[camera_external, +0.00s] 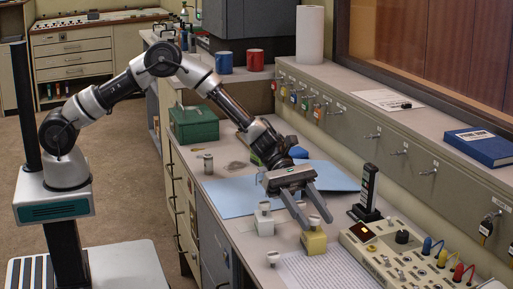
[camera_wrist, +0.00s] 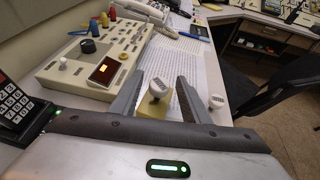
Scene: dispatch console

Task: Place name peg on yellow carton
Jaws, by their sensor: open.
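The yellow carton (camera_external: 313,244) stands on the counter beside the printed sheet. A pale peg with a rounded, labelled head (camera_external: 314,221) sits on top of it. In the wrist view the peg head (camera_wrist: 157,90) appears between my fingers, with the yellow carton (camera_wrist: 153,109) under it. My gripper (camera_external: 317,225) is open around the peg, and no finger clearly touches it; the fingers also show in the wrist view (camera_wrist: 160,78). A white carton (camera_external: 264,227) with another peg (camera_external: 265,207) stands to the left. I cannot read the peg labels.
A loose peg (camera_external: 272,258) stands at the left edge of the printed sheet (camera_external: 325,272). A cream control box (camera_external: 400,252) and a black handset (camera_external: 369,190) are close on the right. A blue sheet (camera_external: 235,198) lies behind. Grey drawers border the counter.

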